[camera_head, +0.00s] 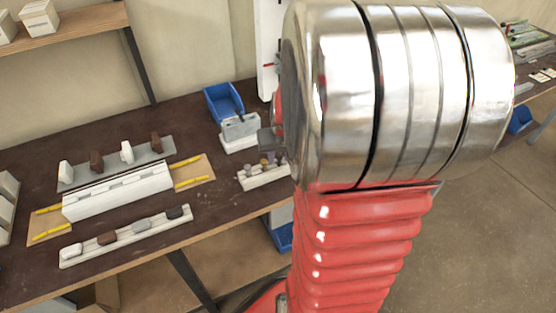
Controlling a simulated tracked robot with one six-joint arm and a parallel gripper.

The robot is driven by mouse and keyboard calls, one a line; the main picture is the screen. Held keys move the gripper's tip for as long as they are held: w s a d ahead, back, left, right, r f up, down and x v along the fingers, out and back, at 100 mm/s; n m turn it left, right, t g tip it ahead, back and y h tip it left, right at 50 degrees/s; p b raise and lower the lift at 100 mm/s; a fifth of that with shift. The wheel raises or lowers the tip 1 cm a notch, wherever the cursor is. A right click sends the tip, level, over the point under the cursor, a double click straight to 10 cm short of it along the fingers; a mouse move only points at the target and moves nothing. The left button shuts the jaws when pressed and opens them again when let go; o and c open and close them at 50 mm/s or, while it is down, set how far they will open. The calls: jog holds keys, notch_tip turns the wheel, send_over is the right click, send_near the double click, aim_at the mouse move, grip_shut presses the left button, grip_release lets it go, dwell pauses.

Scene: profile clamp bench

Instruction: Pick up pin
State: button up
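Several small pins (264,163) in grey and brownish tones stand in a white rack (262,181) near the right end of the dark bench. I cannot tell which one is the task's pin. My red and metal arm fills the right half of the view and covers the rack's right side. A grey part that seems to be my gripper (267,141) shows at the arm's left edge, just above the pins. Its fingers are too small and too hidden to tell whether they are open or shut, or touch a pin.
A long white profile block (118,192) lies on the bench (205,225) between yellow-marked boards. Rows of white, brown and grey pieces stand behind and in front of it. A white block with slots (240,133) and a blue bin (222,102) stand behind the rack.

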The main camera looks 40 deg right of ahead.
aim_at(280, 156)
jog(key=shift+c, duration=0.4)
grip_shut()
jog(key=shift+r, duration=0.1)
notch_tip(280, 156, up, 10)
dwell(0.6)
dwell(0.5)
